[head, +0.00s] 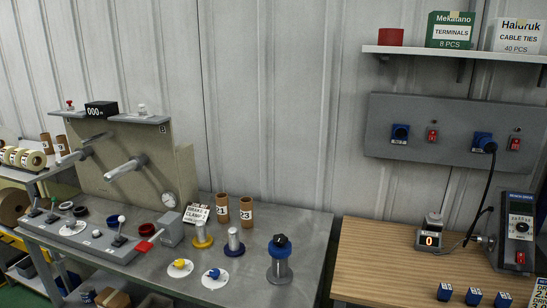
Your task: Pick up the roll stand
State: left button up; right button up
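No gripper shows in the head view. A metal stand (280,264) with a round base, a blue collar and a dark knob on top stands upright near the right end of the grey metal table (255,225). It may be the roll stand; no label on it is readable. In front of these lie white discs with a yellow knob (180,267) and a blue knob (215,278). Nothing touches the metal stand.
Brown tubes (222,207) stand at the table's back beside a small sign (196,214). A machine (130,165) with spindles and levers fills the left. A gap separates the table from a wooden bench (385,262) at right, below a wall panel (455,130) and shelf (455,53).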

aim_at(279, 274)
jog(key=i+l+u, duration=0.1)
jog(key=l, duration=0.2)
jog(key=i+l+u, duration=0.1)
jog(key=l, duration=0.25)
jog(key=i+l+u, duration=0.1)
jog(key=i+l, duration=0.15)
jog(key=i+l+u, duration=0.1)
jog(key=l, duration=0.3)
jog(key=i+l+u, duration=0.1)
jog(key=l, duration=0.25)
